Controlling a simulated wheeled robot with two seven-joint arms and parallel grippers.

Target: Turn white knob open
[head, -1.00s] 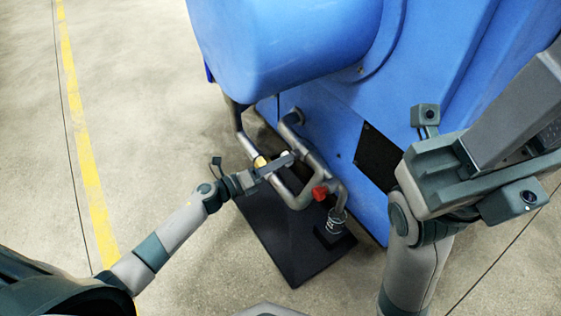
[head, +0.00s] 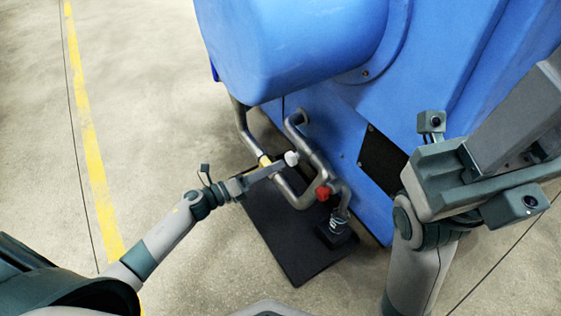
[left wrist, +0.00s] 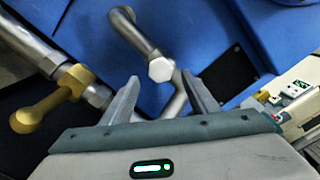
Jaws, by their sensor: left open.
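The white knob (head: 291,158) sits on the grey pipework at the front of the blue machine. In the left wrist view the white knob (left wrist: 161,69) shows as a hexagonal face between and beyond my two fingertips. My left gripper (head: 281,165) is open at the knob; in the left wrist view its fingers (left wrist: 163,85) stand apart on either side. I cannot tell whether a finger touches the knob. My right gripper is not in view; only my right arm shows at the right.
A red knob (head: 323,192) is on the pipe to the right. A yellow valve handle (left wrist: 45,108) is left of my fingers, close by. The blue machine (head: 300,50) rises behind. A dark mat (head: 290,255) lies under the pipes. Open floor (head: 150,90) is at left.

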